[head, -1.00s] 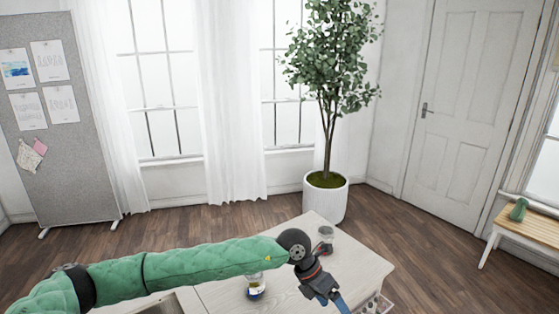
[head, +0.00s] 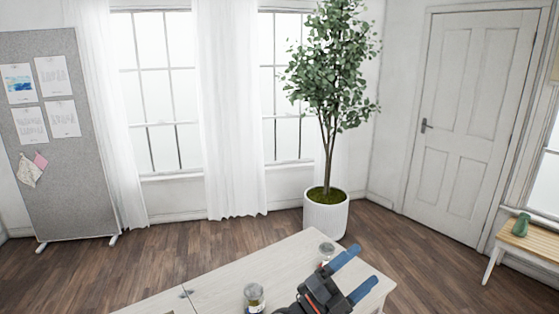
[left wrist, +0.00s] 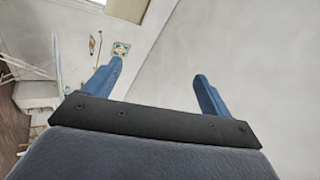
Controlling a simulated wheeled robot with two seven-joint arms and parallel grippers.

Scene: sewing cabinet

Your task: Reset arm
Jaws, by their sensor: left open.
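My left gripper (head: 358,272) is open, with two blue fingers spread apart and nothing between them. In the head view it is at the bottom, over or in front of the right part of the pale wooden cabinet top (head: 225,272). The left wrist view shows the same open fingers (left wrist: 158,72), with a plain pale surface beyond them. My right gripper is not in view.
A glass jar (head: 254,297) stands on the cabinet top left of my gripper. Another jar (head: 326,250) is close behind the fingers. A potted tree (head: 326,214) stands behind the cabinet. A bench (head: 530,243) is at the right.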

